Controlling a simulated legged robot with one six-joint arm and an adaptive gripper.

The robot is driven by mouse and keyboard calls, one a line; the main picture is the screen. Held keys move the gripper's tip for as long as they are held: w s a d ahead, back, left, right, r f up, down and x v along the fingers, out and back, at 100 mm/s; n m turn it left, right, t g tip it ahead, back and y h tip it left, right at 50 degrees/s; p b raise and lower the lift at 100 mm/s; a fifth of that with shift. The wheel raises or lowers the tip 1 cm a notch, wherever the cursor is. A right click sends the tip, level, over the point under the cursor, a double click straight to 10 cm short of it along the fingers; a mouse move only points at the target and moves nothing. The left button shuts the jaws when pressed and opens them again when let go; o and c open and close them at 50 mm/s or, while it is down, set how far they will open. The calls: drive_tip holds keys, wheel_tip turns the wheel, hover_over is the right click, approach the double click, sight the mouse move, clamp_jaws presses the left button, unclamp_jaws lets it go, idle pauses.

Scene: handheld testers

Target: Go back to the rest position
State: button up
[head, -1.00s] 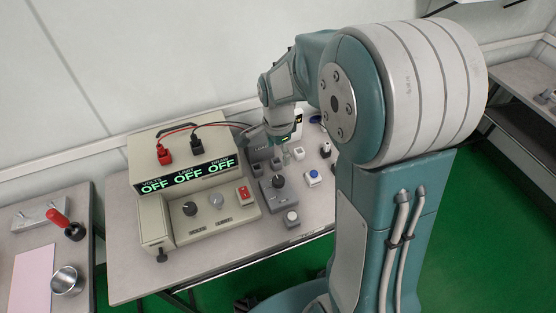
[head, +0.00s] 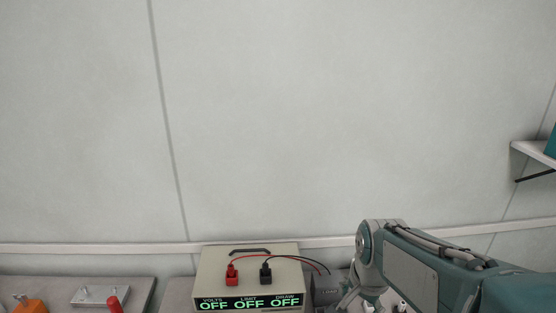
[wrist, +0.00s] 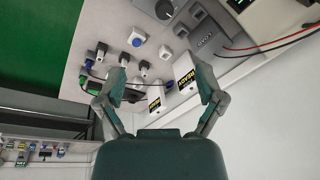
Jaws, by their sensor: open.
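My gripper (wrist: 157,72) is open, with its two fingers spread wide and nothing held between them. In the wrist view, a white handheld tester (wrist: 187,72) with a yellow and black READY label shows beside the right finger. A second READY label (wrist: 155,104) shows between the fingers, its body partly cut by my wrist. In the head view my arm is folded at the lower right, and its end is low near the bottom edge, mostly cut off.
The bench power supply (head: 248,275) reads OFF on all three displays, with red and black leads plugged in. The wrist view shows the bench top (wrist: 120,18) with a blue button (wrist: 136,36) and several small switches. Bare wall (head: 330,110) fills the head view.

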drive_tip(key=s+r+n+t, duration=0.3)
drive_tip(key=s+r+n, duration=0.3)
drive_tip(key=s+n, duration=0.3)
drive_tip(key=s, duration=0.3)
drive_tip(key=shift+a, duration=0.35)
